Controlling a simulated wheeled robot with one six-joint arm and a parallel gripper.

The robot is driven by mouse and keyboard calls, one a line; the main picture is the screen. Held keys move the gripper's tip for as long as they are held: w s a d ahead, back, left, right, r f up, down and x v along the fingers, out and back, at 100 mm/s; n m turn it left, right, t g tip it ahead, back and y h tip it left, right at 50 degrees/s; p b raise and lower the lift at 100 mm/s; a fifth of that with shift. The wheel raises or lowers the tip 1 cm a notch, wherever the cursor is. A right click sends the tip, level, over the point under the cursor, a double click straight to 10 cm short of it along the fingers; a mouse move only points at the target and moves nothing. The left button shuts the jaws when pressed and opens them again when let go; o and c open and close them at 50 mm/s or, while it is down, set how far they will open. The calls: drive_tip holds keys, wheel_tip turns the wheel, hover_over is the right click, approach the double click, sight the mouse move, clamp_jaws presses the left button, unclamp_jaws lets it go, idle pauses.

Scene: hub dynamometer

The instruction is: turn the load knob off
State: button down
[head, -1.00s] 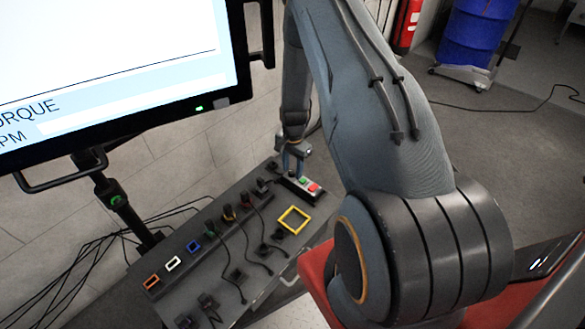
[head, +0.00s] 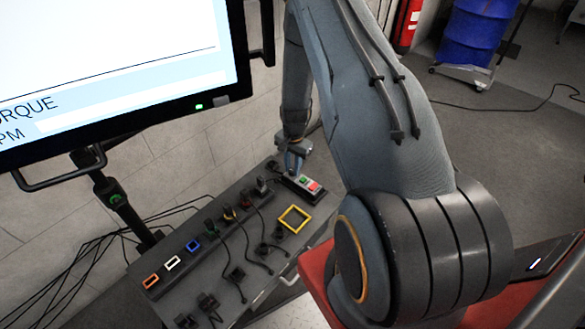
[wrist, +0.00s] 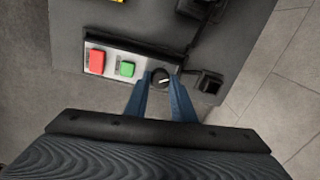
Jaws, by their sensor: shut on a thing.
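The load knob (wrist: 161,79) is a small round black knob with a pale pointer line. It sits at the right end of a light control box in the wrist view, beside a green button (wrist: 127,69) and a red button (wrist: 96,62). The pointer line lies slanted, nearly crosswise. My gripper (wrist: 160,84) has its two blue fingers on either side of the knob, shut on it. In the head view my gripper (head: 294,160) is at the far end of the bench panel, and the knob is hidden behind it.
The grey panel holds a yellow frame (head: 295,218), coloured sockets and several black plugs with cables. A large monitor (head: 120,60) stands at the left.

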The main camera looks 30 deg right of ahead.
sight(293, 170)
drive_tip(key=n+b, duration=0.1)
drive_tip(key=n, duration=0.3)
drive_tip(key=shift+n+b, duration=0.45)
drive_tip(key=shift+n, duration=1.25)
drive_tip(key=shift+w, duration=0.1)
drive_tip(key=c, duration=1.5)
unclamp_jaws()
drive_tip(key=shift+r+b, duration=0.5)
drive_tip(key=shift+r, duration=3.45)
